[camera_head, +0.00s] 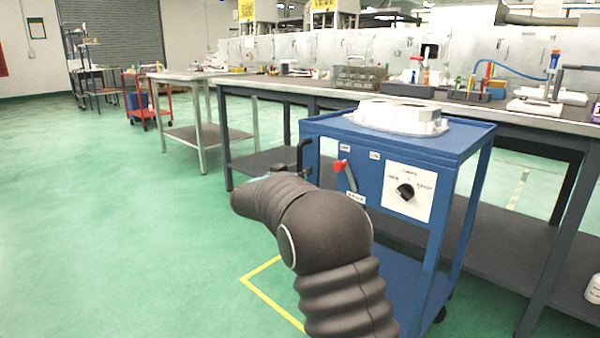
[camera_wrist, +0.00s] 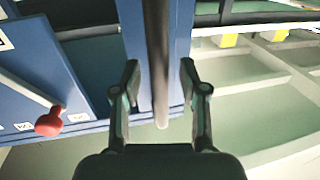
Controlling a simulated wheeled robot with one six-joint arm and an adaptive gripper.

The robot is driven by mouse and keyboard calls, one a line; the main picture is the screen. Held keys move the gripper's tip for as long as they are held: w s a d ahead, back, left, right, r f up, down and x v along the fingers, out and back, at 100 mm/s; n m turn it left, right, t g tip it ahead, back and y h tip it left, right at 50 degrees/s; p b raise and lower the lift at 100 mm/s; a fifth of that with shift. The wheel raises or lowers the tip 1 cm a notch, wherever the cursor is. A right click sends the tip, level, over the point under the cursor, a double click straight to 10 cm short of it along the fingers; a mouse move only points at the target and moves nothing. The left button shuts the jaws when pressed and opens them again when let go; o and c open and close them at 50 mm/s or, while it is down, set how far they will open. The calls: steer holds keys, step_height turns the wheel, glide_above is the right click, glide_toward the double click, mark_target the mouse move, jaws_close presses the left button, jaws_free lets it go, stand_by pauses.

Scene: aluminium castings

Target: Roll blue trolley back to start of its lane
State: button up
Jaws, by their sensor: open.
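The blue trolley (camera_head: 395,145) stands in front of the long bench, with a pale metal casting (camera_head: 400,116) on its top. Its front has a dark upright handle (camera_head: 302,155) at the left, a red-knobbed lever (camera_head: 341,166) and a white panel with a black dial (camera_head: 407,191). In the wrist view my gripper (camera_wrist: 161,95) is open, with the dark handle bar (camera_wrist: 158,60) between its fingers and a gap on each side. The red knob (camera_wrist: 48,122) is at the left there. My arm hides most of my gripper and the trolley's lower left in the head view.
Yellow floor lines (camera_head: 262,272) run beside the trolley's lower left. The long bench (camera_head: 290,86) behind carries tools and racks. A smaller table (camera_head: 190,76) and a red cart (camera_head: 148,100) stand farther left. The green floor at left is clear.

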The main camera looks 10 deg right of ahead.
steer(key=shift+w+d, duration=0.2)
jaws_close()
